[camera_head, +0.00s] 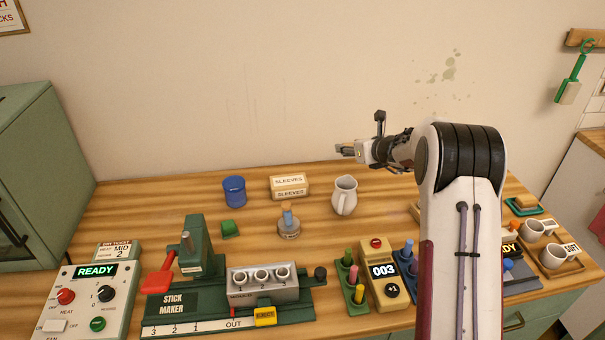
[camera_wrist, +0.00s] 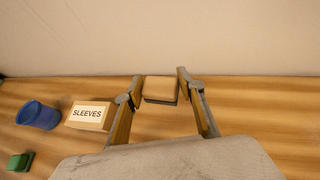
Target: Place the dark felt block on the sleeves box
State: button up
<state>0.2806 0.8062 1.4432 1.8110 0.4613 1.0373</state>
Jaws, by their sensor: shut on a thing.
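My gripper (camera_head: 345,150) is raised above the back of the table, to the right of the sleeves box (camera_head: 289,181). In the wrist view my gripper (camera_wrist: 160,88) has its fingers shut on a small block with a tan top and a dark lower edge, the felt block (camera_wrist: 160,86). The held block is hard to make out in the head view. The sleeves box is cream and tan with SLEEVES labels, upright on the wood. It also shows in the wrist view (camera_wrist: 88,115), left of my fingers and apart from the block. Its top looks bare.
A white pitcher (camera_head: 344,196) stands right of the box, below my gripper. A blue cup (camera_head: 234,191) stands left of it. A green block (camera_head: 229,229) and a round holder (camera_head: 289,228) are in front. The stick maker (camera_head: 173,303) and a counter (camera_head: 383,271) fill the front.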

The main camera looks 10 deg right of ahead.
jog(key=a+r+n+g+y, duration=0.1)
jog(key=a+r+n+y, duration=0.2)
jog(key=a, duration=1)
jog(key=r+n+g+y, duration=0.1)
jog(key=n+g+y, duration=0.1)
send_over(289, 181)
jog(key=shift+w+r+t, duration=0.1)
jog(key=shift+r+t, duration=0.05)
jog(key=shift+t, duration=0.15)
jog(key=shift+f, duration=3.2)
jog(key=shift+f, duration=1.85)
jog(key=shift+f, duration=0.15)
